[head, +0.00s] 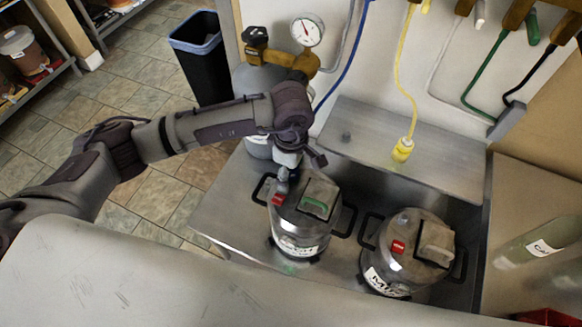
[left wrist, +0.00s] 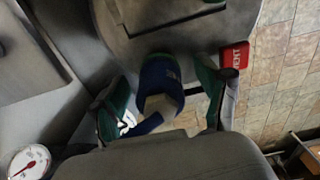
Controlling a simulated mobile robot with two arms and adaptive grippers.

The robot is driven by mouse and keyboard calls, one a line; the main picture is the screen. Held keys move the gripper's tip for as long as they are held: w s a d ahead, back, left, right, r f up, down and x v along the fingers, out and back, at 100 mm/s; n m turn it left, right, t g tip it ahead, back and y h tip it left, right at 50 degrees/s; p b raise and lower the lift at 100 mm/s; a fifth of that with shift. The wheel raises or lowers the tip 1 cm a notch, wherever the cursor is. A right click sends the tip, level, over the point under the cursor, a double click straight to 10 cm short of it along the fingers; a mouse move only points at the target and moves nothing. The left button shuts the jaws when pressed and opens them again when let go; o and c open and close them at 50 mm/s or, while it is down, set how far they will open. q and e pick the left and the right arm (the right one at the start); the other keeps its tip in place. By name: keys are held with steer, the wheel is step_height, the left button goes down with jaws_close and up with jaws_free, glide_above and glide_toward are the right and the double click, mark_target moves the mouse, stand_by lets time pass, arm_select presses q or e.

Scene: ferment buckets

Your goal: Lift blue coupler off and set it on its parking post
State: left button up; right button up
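The blue coupler (left wrist: 160,84) sits on the top of the left keg (head: 299,238), beside the red tag, in the left wrist view. A short bare post (head: 346,136), seemingly the parking post, stands on the metal shelf (head: 375,158). My right gripper is out of view.
A yellow coupler (head: 403,150) stands on the shelf with its hose hanging from above. A blue hose (head: 345,65) runs down behind my left arm. A second keg (head: 385,268) stands at right in the sink. A regulator gauge (head: 307,30) is close behind my wrist.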

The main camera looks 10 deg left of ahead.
arm_select(q)
steer(key=c, duration=1.2)
steer(key=shift+r, duration=0.1)
steer(key=shift+c, duration=0.2)
steer(key=shift+r+b, duration=0.35)
steer(key=shift+r, duration=0.1)
step_height(320, 180, up, 3)
steer(key=shift+w+f+b, duration=0.1)
steer(key=shift+b, duration=0.55)
steer(key=s+d+r+b, duration=0.3)
steer(key=d+r, duration=0.4)
steer(key=d, duration=0.4)
steer(key=shift+s+d, duration=0.15)
steer(key=shift+s, duration=0.05)
